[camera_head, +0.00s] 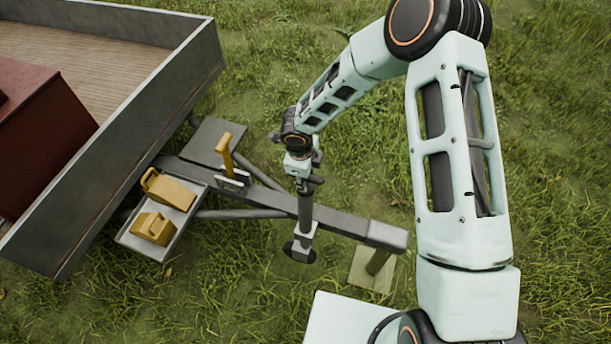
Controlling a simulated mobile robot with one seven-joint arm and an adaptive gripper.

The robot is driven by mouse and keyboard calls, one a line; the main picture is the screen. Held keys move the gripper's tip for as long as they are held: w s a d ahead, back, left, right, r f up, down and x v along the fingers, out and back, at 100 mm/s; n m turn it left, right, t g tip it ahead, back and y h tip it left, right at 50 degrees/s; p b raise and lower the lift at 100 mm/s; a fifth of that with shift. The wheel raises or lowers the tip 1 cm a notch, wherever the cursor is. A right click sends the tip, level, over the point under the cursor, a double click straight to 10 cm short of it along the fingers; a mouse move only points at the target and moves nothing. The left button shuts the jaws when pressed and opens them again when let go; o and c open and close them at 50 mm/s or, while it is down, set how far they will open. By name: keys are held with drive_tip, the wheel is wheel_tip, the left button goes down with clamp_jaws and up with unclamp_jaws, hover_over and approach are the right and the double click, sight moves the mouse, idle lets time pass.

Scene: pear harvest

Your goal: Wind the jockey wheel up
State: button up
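The jockey wheel stands upright beside the trailer's grey drawbar (345,221). Its dark tube (306,207) runs down past the drawbar to a light grey block, with the dark wheel (299,253) at the grass below. My gripper (304,183) points down at the top of the tube, in line with it. The gripper is small here and its fingers blend with the tube top. I cannot tell whether they are closed on the winding handle, and the handle itself is not distinct.
The trailer bed (95,45) with a dark red box (45,130) fills the left. A yellow lever (224,150) rises from the drawbar. Yellow blocks (153,228) sit in a grey tray (130,241). A short post stands on a pale plate (364,276) under the coupling end (386,236). Grass is open behind.

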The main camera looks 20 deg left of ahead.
wheel_tip(320, 180, up, 12)
drive_tip(key=s, duration=0.2)
drive_tip(key=shift+s, duration=0.15)
idle(0.5)
drive_tip(key=shift+f, duration=0.2)
